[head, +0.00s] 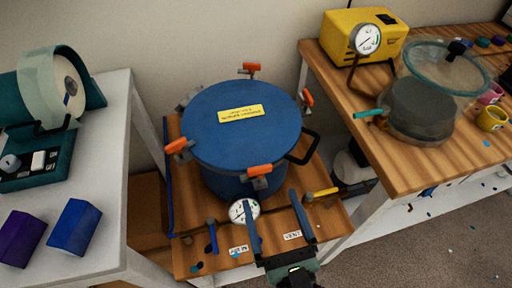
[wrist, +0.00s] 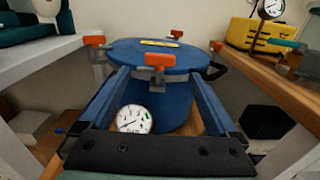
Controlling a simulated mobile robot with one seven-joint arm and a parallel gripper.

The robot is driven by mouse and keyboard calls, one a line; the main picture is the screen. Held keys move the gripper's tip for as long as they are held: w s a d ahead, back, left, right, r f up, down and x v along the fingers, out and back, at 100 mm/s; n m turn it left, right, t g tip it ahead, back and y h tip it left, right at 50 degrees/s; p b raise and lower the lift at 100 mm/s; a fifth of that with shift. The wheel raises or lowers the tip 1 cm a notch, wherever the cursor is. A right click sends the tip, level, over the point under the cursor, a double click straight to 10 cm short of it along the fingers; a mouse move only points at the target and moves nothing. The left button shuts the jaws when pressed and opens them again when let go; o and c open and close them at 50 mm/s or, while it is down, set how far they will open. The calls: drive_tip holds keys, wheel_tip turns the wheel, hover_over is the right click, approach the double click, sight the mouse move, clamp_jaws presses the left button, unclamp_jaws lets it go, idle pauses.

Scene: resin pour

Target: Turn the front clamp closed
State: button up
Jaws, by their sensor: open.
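The blue pressure pot (head: 240,125) stands on a low wooden stand, its round lid (head: 225,140) in place with a yellow label on top. The front clamp (head: 259,171) is a grey metal piece with an orange handle at the lid's near rim. Its handle lies sideways along the rim, and it also shows in the wrist view (wrist: 163,61). My gripper (head: 271,198) is open and empty, in front of the pot. In the wrist view its two blue fingers (wrist: 158,75) point forward, one on each side of the clamp, which appears beyond their tips. No contact is visible.
Other orange-handled clamps sit at the lid's left (head: 177,146), back (head: 251,67) and right (head: 307,97). A black pot handle (head: 304,148) juts out at right. A dial gauge (head: 244,210), a blue lever (head: 212,236) and a yellow lever (head: 322,193) are near my gripper. Tables flank the stand.

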sight(259, 167)
drive_tip(key=p+x, duration=0.1)
drive_tip(key=x, duration=1)
drive_tip(key=shift+w+a+p, duration=0.1)
drive_tip(key=shift+w+p, duration=0.3)
drive_tip(key=c, duration=1.4)
